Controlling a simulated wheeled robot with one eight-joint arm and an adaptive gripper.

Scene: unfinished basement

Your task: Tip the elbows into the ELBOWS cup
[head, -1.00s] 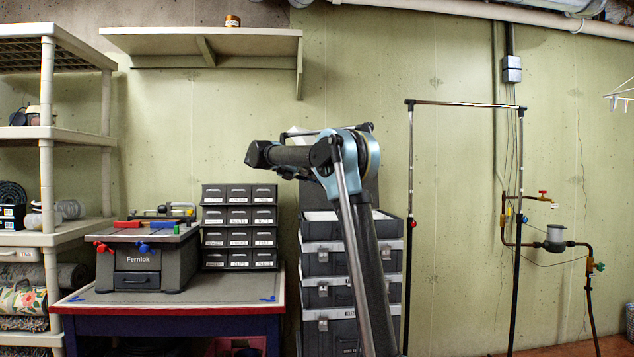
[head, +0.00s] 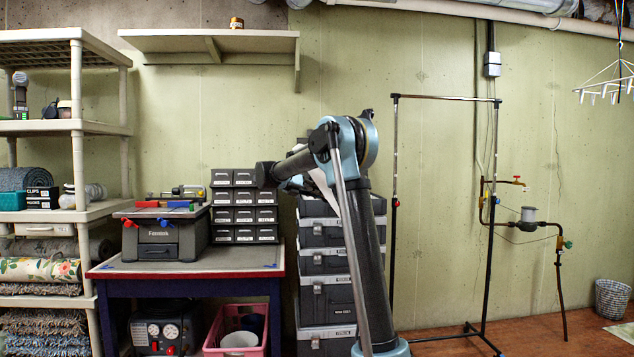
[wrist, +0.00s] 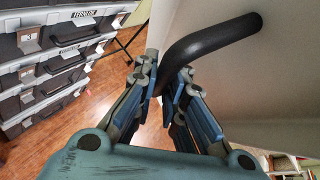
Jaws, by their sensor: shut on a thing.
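My gripper (wrist: 167,76) is shut on a thick black curved handle (wrist: 215,40) in the wrist view. The handle stands out from a large pale smooth body (wrist: 270,75), which fills the right of that view; its mouth and any contents are out of sight. In the head view a piece of a white thing (head: 320,182) shows behind my arm, and my fingers are hidden there. I cannot make out any elbows or a cup labelled ELBOWS in either view.
A workbench (head: 230,262) holds a grey Fernlok machine (head: 160,250) and a labelled drawer cabinet (head: 245,213). Stacked toolboxes (head: 325,262) stand beside it. A pink crate (head: 215,325) is under the bench. Shelving (head: 80,150) is left, a metal rail frame (head: 445,97) right. Floor shows at right.

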